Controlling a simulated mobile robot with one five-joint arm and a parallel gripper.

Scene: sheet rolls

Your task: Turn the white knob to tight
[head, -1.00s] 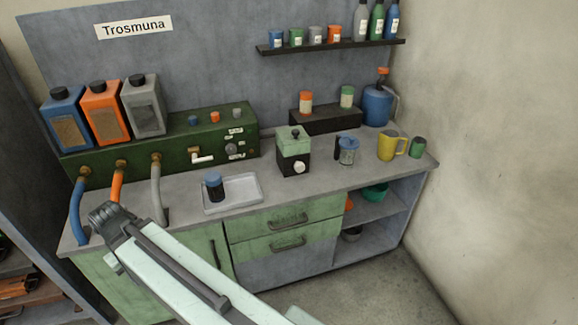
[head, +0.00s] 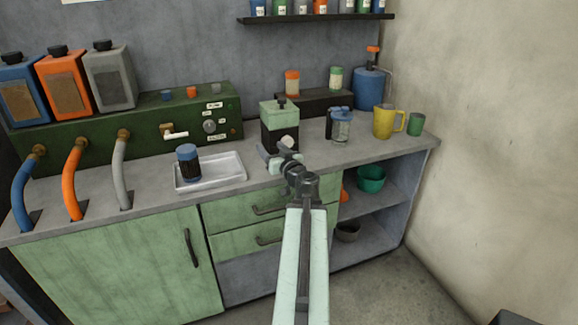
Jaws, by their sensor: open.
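The white knob (head: 288,141) is on the dark front face of the small grinder-like box (head: 280,113) with the pale green top, which stands on the counter. The knob is small here and partly covered by my gripper, so its setting cannot be read. My gripper (head: 273,153) is open and empty. It is in front of the box, just below and left of the knob in the picture. Whether a finger touches the knob cannot be told.
A white tray (head: 240,170) with a dark blue-topped jar (head: 188,163) is to the left. A green panel (head: 70,133) with a white tap (head: 175,134) and a grey dial (head: 210,126) stands behind. A glass jar (head: 342,128) and a yellow mug (head: 383,123) are to the right.

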